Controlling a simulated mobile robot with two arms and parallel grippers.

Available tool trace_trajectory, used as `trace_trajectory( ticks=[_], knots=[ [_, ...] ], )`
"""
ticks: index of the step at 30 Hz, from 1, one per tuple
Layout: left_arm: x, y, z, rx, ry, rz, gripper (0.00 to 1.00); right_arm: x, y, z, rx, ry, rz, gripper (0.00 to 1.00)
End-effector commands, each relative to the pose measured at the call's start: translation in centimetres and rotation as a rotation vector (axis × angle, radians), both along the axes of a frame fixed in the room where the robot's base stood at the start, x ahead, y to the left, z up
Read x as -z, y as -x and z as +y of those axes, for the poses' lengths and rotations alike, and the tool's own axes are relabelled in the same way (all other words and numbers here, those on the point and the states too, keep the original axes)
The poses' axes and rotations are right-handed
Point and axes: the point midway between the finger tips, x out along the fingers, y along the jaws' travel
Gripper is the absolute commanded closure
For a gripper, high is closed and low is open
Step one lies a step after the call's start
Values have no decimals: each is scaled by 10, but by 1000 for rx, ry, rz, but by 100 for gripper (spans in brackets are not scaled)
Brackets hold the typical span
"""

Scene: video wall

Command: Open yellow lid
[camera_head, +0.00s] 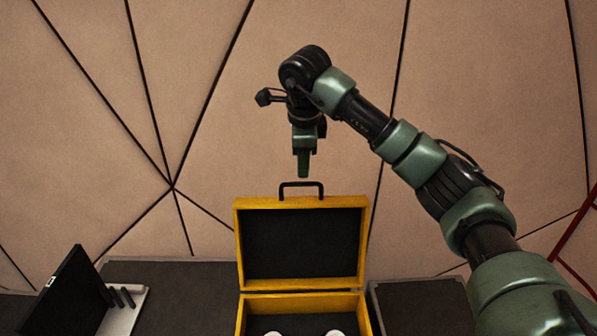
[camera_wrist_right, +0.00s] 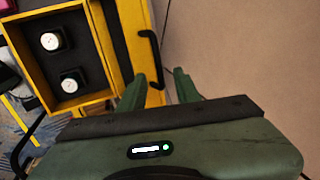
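The yellow lid (camera_head: 304,202) stands raised, about upright, at the back of a yellow box (camera_head: 302,296), its dark lining facing me. A black handle (camera_head: 301,185) sits on the lid's top edge; it also shows in the right wrist view (camera_wrist_right: 155,62). My right gripper (camera_head: 303,172) hangs pointing down just above the handle in the head view. My left gripper is not in view.
Two white round items (camera_wrist_right: 50,41) in black holders sit inside the box. A dark screen (camera_head: 66,293) and a light stand (camera_head: 122,314) are on the left. Dark surfaces (camera_head: 420,305) flank the box. A tan panelled wall (camera_head: 100,120) rises behind.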

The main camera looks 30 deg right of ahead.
Motion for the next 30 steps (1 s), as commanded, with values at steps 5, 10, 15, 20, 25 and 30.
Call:
trace_trajectory(
  ticks=[5, 10, 15, 20, 25, 30],
  knots=[
    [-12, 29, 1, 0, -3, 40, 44, 27, -7, -4, 1, 0, 4, 68],
    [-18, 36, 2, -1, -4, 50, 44, 48, -14, -7, 0, 0, 3, 68],
    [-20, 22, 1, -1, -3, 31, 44, 58, -16, -8, 0, 0, 1, 68],
    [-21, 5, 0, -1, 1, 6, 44, 59, -17, -8, 0, 0, 0, 68],
    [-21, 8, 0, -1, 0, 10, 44, 59, -16, -8, 0, 0, 0, 95],
    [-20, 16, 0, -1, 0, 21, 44, 59, -16, -8, -1, 0, 0, 100]
  ],
)
